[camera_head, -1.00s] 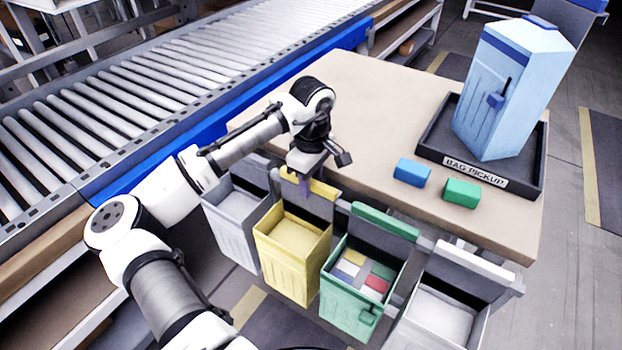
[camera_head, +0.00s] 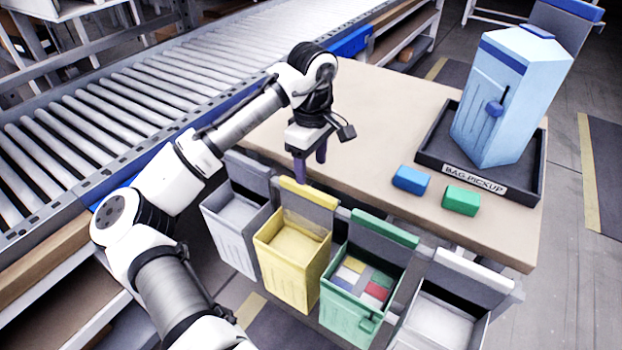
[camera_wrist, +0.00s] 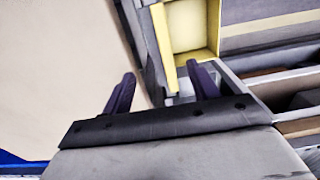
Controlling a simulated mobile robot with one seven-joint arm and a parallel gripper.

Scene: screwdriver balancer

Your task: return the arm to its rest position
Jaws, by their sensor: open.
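My gripper (camera_head: 311,166) is open and empty, pointing down above the table's near edge, behind the yellow bin (camera_head: 292,250). Its two dark purple fingers are apart in the wrist view (camera_wrist: 160,88), with nothing between them. My arm reaches from the lower left, bent at the elbow, up to the gripper. In the wrist view, part of the yellow bin (camera_wrist: 190,28) shows beyond the fingers, with the tan tabletop (camera_wrist: 60,70) at left.
A grey bin (camera_head: 237,232), a green bin (camera_head: 347,312) holding several coloured blocks and a white bin (camera_head: 440,318) hang nearby. A blue block (camera_head: 411,179) and a green block (camera_head: 461,200) lie on the table. A light blue bag (camera_head: 500,105) stands in a black tray (camera_head: 430,150). A roller conveyor (camera_head: 120,105) runs behind.

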